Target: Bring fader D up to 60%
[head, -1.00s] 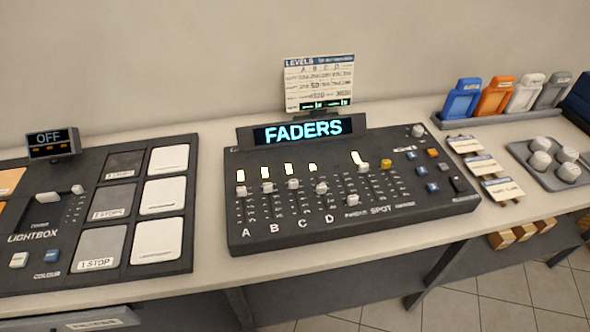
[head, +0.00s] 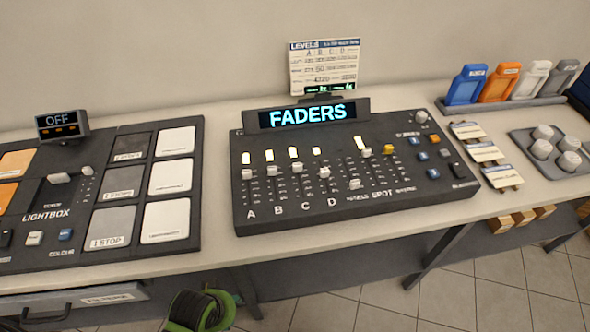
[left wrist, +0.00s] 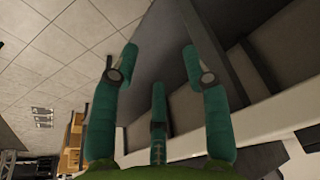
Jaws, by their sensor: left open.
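The fader console (head: 410,205) stands on the bench in the middle of the head view, its screen (head: 307,115) reading FADERS. Fader D's pale knob (head: 325,172) sits in the slot above the letter D, in the upper part of its travel; its exact level is too small to read. The knobs of faders A (head: 246,174), B (head: 271,170) and C (head: 298,167) stand to its left. My left gripper (left wrist: 160,62) shows only in the left wrist view, its green fingers spread and empty. My right gripper is not in view.
The LEVELS card (head: 324,68) stands behind the console. A lightbox panel (head: 110,200) lies to the left. To the right are labelled cards (head: 483,152), a tray of pale knobs (head: 540,160) and coloured holders (head: 500,82). A green cable reel (head: 225,308) is below the bench.

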